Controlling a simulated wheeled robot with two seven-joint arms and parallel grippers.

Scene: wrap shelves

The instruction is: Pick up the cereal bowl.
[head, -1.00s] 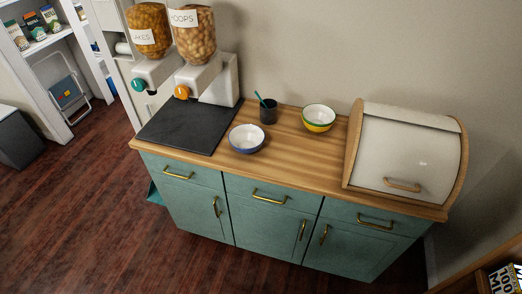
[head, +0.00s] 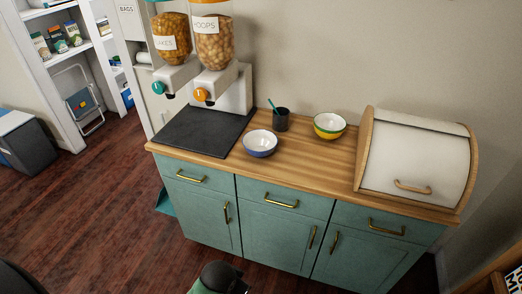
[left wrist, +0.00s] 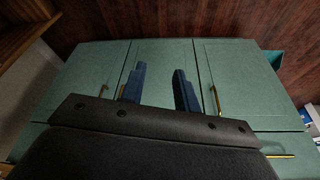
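A white bowl with a blue outside (head: 260,143) stands upright on the wooden counter (head: 300,165), just right of the black mat. A second bowl, yellow and green outside (head: 329,125), stands further right and back. The pictures do not show which one is the cereal bowl. My left gripper (left wrist: 160,72) shows two blue fingers apart with nothing between them, in front of the teal cabinet doors. No bowl shows in the left wrist view. My right gripper is not seen.
Two cereal dispensers (head: 212,45) stand behind the black mat (head: 200,131). A dark cup with a teal stick (head: 281,120) stands between the bowls. A bread box (head: 414,160) fills the counter's right end. Brass handles (head: 281,201) stick out from the cabinet front.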

